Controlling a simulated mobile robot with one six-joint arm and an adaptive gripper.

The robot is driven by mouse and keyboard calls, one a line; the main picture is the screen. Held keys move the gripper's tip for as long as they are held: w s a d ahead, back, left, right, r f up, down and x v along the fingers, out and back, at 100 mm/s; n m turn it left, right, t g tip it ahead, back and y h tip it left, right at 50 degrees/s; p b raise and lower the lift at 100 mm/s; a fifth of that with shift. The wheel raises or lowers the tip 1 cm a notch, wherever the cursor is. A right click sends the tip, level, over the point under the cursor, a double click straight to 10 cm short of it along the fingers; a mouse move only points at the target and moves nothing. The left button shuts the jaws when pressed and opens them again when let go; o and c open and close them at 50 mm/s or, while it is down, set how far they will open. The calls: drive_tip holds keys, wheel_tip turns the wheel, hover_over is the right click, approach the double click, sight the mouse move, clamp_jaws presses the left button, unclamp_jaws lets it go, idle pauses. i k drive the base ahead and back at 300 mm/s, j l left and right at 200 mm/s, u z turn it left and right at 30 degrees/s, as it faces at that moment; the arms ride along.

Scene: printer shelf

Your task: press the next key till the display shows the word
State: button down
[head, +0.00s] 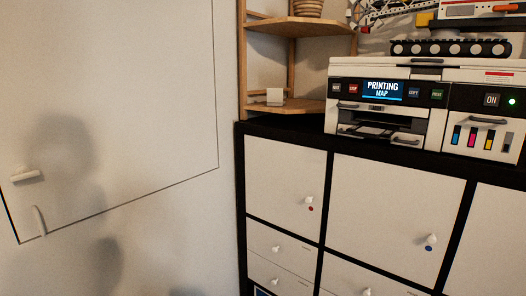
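The printer (432,72) stands on top of the black-framed cabinet at the right. Its blue display (383,90) reads "PRINTING MAP" in white letters. The key labels are too small to read surely, so I cannot tell which is the next key. My gripper is not in this view.
An "ON" panel (491,100) with a green light and several coloured ink strips are on the printer's right. A toy tracked vehicle (450,48) sits on top. A wooden corner shelf (297,106) stands left. The cabinet's white doors (285,180) have protruding knobs.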

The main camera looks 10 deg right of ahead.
sight(336, 87)
drive_tip(key=k+l, duration=0.1)
drive_tip(key=l, duration=0.5)
drive_tip(key=k+l, duration=0.1)
drive_tip(key=l, duration=0.45)
drive_tip(key=k+l+z, duration=0.1)
drive_tip(key=l, duration=0.5)
drive_tip(key=k+l, duration=0.1)
drive_tip(key=l, duration=0.5)
